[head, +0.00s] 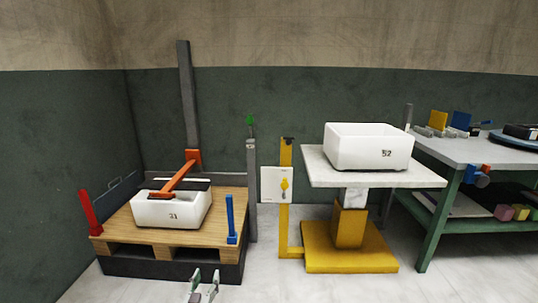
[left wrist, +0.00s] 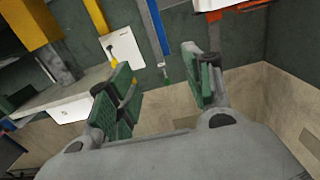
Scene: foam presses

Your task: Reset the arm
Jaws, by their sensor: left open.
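My left gripper (head: 206,280) shows at the bottom edge of the head view, low in front of the wooden pallet, with its fingers apart. In the left wrist view the same gripper (left wrist: 157,75) has its green-padded fingers spread, with nothing between them. The rest of my left arm is out of frame in the head view. My right gripper shows in neither view.
A white numbered bin (head: 170,211) sits on the pallet (head: 117,222) under an orange press arm (head: 178,177). Bin 52 (head: 367,149) stands on a yellow-based stand (head: 322,257). A green workbench (head: 433,215) is at right. Floor between is clear.

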